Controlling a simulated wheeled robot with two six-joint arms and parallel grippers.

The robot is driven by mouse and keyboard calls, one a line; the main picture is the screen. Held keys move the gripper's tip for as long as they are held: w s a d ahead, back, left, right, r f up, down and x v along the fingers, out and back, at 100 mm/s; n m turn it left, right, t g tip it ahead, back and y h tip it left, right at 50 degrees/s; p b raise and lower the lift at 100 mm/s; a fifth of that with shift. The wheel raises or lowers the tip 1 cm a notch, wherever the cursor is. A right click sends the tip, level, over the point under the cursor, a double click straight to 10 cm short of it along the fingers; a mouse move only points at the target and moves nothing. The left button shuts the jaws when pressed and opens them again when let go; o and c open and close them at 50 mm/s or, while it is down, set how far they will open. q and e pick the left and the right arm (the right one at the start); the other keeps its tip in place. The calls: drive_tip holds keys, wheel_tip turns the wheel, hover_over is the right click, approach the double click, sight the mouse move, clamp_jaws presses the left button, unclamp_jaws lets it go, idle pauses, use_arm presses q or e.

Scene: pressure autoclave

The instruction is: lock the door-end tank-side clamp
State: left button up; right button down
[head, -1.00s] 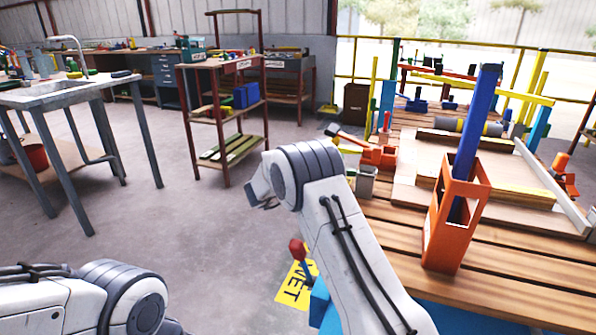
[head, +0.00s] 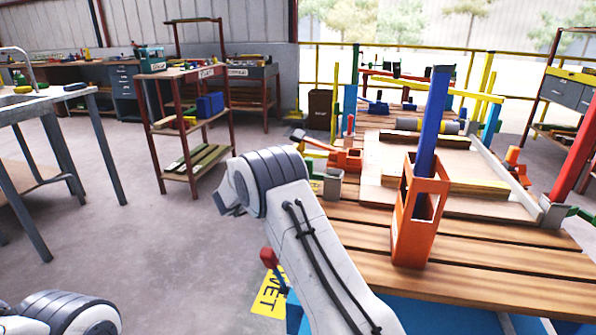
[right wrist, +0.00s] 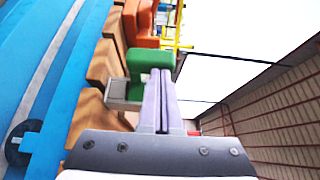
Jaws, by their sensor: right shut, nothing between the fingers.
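An orange clamp (head: 346,160) sits at the left edge of the slatted wooden bench (head: 480,275), its handle (head: 312,141) stretched out to the left. Another orange clamp (head: 515,165) is at the right edge. I cannot tell which one is door-end tank-side. My right gripper (right wrist: 160,75) shows in the right wrist view, its two fingers shut together and empty. They are close to a green block (right wrist: 140,62) with a grey metal piece by the bench slats; contact is unclear. In the head view its fingers are hidden. My left gripper is out of view; only its arm shows.
An orange open frame (head: 432,225) with a blue upright post (head: 432,130) stands on the near bench. A yellow sign (head: 268,296) is on the floor. Open floor lies left of the bench.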

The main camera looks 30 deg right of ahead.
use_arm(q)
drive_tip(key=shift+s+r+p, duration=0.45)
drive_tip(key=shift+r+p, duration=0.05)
use_arm(e)
drive_tip(key=v, duration=1.3)
drive_tip(key=shift+a, duration=0.1)
